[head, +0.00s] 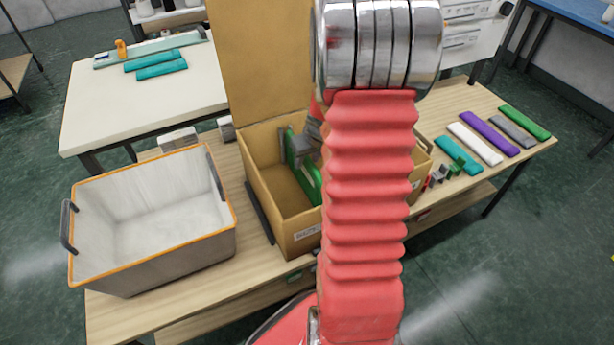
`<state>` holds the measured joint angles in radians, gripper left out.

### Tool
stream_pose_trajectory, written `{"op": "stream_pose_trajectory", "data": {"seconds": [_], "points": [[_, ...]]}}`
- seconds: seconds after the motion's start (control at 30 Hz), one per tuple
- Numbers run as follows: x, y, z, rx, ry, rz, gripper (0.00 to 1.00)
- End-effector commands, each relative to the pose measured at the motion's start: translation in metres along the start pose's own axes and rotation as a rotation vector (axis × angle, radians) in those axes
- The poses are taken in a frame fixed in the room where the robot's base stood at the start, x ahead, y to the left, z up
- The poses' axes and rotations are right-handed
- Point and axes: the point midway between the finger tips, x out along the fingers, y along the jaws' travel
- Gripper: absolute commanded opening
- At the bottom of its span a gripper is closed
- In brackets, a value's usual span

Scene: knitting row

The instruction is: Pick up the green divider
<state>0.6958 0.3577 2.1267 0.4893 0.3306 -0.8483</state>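The green divider (308,179) is a thin upright green panel inside the open cardboard box (288,232) on the wooden bench. My gripper (299,147) is dark grey and reaches down into the box at the divider's upper far part. Its fingers overlap the green panel in this view. Whether they are shut on it or only beside it cannot be made out. My red-sleeved arm hides the right part of the box and some of the divider.
A grey-white bin (150,215) with an orange rim stands left of the box. Several coloured strips, including a purple one (488,134), lie on the bench at right, with small grey and green pieces (443,172) nearby. The box's raised flap (262,60) stands behind it.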

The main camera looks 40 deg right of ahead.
Motion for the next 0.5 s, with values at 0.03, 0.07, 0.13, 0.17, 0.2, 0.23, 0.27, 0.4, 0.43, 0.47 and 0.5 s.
{"op": "stream_pose_trajectory", "data": {"seconds": [0.03, 0.07, 0.13, 0.17, 0.2, 0.23, 0.27, 0.4, 0.43, 0.47, 0.5], "points": [[-0.0001, 0.0001, 0.0000, 0.000, 0.000, 0.000, 0.38], [-0.0001, 0.0001, 0.0000, 0.000, 0.000, 0.000, 0.38], [-0.0001, 0.0002, 0.0000, 0.000, 0.000, 0.000, 0.34], [-0.0001, 0.0002, 0.0001, 0.000, 0.000, 0.000, 0.32], [-0.0001, 0.0002, 0.0000, 0.000, 0.000, 0.000, 0.29], [-0.0001, 0.0002, 0.0001, 0.000, 0.000, 0.000, 0.27], [-0.0001, 0.0002, 0.0001, 0.000, 0.000, 0.000, 0.25], [-0.0001, 0.0003, 0.0001, 0.000, 0.000, 0.000, 0.15], [-0.0001, 0.0003, 0.0001, 0.000, 0.000, 0.000, 0.13], [-0.0001, 0.0003, 0.0001, 0.000, 0.000, 0.000, 0.11], [-0.0002, 0.0003, 0.0001, 0.000, 0.000, 0.000, 0.08]]}}
